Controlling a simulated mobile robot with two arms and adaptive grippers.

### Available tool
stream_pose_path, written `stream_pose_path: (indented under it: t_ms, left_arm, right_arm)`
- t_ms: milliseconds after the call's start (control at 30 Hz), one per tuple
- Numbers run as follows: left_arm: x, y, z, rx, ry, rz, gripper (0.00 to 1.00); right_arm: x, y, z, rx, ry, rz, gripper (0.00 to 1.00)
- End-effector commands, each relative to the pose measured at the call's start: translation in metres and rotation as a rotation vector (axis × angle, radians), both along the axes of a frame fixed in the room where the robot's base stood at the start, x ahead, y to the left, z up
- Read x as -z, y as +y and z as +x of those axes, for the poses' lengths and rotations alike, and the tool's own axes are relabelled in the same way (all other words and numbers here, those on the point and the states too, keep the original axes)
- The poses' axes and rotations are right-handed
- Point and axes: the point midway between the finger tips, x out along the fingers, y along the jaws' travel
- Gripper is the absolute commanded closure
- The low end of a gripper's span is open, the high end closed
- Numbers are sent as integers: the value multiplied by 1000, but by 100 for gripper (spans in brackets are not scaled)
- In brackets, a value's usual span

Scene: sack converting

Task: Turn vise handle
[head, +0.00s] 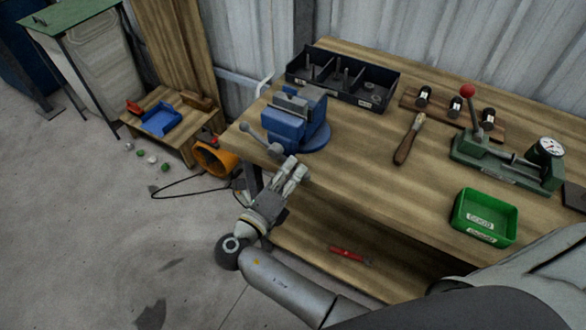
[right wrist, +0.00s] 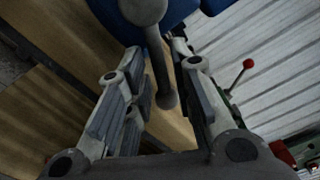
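The blue vise (head: 300,122) stands on the near left corner of the workbench, with grey jaws. Its grey handle (head: 257,137), a bar with ball ends, slants down to the right on the vise's front left side. My right gripper (head: 297,168) is just below and right of the handle, near the bench edge. In the right wrist view the handle (right wrist: 158,65) runs between the spread fingers of the right gripper (right wrist: 158,50), its lower ball end between them. The fingers are open, and I see no clear contact. My left gripper is out of view.
A black divided bin (head: 340,86) stands behind the vise. A wooden-handled tool (head: 408,140), a green press with a red knob (head: 505,165) and a green tray (head: 485,213) are further right. A red tool (head: 350,255) lies on the lower shelf.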

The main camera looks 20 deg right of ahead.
Motion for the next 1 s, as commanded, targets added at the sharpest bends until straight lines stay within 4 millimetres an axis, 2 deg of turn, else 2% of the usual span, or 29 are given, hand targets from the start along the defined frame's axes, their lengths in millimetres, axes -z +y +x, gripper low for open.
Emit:
stream_pose_path:
  t_ms: [100, 300, 600, 1000]
  left_arm:
    - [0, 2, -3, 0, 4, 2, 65]
    - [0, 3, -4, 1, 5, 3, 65]
    - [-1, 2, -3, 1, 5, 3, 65]
    - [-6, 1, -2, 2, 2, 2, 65]
  right_arm:
    - [0, 0, 0, 0, 0, 0, 78]
    - [0, 0, 0, 1, 0, 0, 100]
    - [1, 0, 0, 0, -4, 5, 100]
    - [7, 2, 3, 2, -100, 82, 100]
